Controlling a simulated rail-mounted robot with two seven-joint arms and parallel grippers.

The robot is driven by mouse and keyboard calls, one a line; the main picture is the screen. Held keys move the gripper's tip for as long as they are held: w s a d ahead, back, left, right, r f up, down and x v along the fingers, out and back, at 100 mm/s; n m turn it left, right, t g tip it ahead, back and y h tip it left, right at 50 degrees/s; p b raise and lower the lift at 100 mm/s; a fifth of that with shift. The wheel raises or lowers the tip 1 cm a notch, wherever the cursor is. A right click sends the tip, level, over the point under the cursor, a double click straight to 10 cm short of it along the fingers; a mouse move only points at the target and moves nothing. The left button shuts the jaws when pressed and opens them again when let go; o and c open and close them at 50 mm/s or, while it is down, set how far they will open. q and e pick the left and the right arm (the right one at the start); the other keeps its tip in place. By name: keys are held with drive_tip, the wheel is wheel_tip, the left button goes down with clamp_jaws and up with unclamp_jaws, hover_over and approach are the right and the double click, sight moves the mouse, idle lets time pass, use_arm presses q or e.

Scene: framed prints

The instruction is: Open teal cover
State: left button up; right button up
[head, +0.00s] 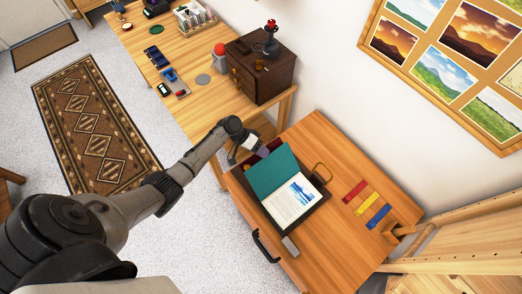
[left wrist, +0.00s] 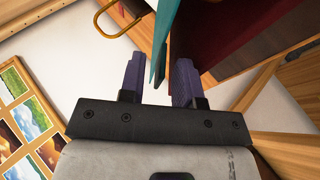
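The teal cover (head: 272,172) stands raised and tilted on a dark book or case on the wooden desk. A white page (head: 297,200) with text and a blue picture lies exposed beside it. My left gripper (head: 259,151) is at the cover's far edge. In the left wrist view, its two purple fingers (left wrist: 158,78) are apart, with the teal cover's edge (left wrist: 160,45) between them and gaps visible on both sides. A dark red surface (left wrist: 225,30) shows beyond the right finger. My right gripper is out of view.
Red, yellow and blue blocks (head: 367,204) lie right of the book on the desk (head: 335,245). A brass-coloured loop (head: 322,172) stands behind it. A black handle (head: 264,247) is on the desk's front. A dark wooden chest (head: 268,80) stands on the farther table.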

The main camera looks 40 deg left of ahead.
use_arm(q)
clamp_jaws()
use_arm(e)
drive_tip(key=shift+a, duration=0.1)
